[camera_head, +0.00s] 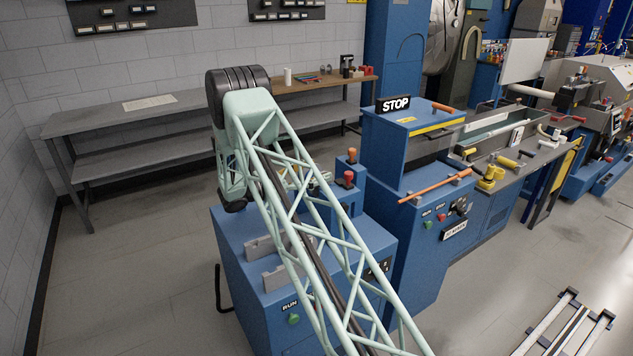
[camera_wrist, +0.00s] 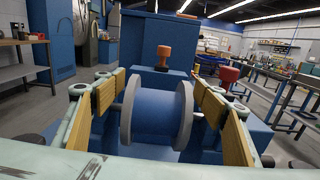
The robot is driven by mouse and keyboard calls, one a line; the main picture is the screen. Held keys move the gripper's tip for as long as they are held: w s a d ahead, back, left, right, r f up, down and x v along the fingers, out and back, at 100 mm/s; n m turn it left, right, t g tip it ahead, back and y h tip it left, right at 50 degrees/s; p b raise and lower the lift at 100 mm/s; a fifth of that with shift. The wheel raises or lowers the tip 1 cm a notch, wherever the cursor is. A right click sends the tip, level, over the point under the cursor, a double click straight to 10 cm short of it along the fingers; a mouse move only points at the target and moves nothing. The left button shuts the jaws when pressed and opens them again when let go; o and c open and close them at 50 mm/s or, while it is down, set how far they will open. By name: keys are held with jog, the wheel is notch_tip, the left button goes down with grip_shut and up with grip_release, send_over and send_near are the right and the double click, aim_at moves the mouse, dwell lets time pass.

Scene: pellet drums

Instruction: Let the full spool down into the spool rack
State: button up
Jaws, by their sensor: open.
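The full spool (camera_wrist: 157,112), with grey flanges and a blue winding, lies with its axle sideways in the wrist view. My gripper (camera_wrist: 160,90) is open, with one yellow-padded finger outside each flange. Whether the pads touch the flanges is unclear. What bears the spool from below is hidden in the wrist view. In the head view, grey notched blocks, seemingly the spool rack (camera_head: 264,246), stand on top of a blue cabinet, partly behind my lattice arm. The spool cannot be made out in the head view.
An orange knob (camera_wrist: 163,54) stands beyond the spool, and a red knob (camera_wrist: 229,75) to its right. The blue cabinet (camera_head: 250,310) has a RUN button. A taller blue machine (camera_head: 410,150) with a STOP sign stands to its right. A grey bench (camera_head: 100,118) lines the wall.

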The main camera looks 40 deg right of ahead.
dwell(0.3)
jog(key=c, duration=1.2)
jog(key=shift+o, duration=0.2)
jog(key=shift+r, duration=0.15)
notch_tip(320, 180, up, 10)
jog(key=shift+p, duration=0.35)
jog(key=shift+f, duration=0.2)
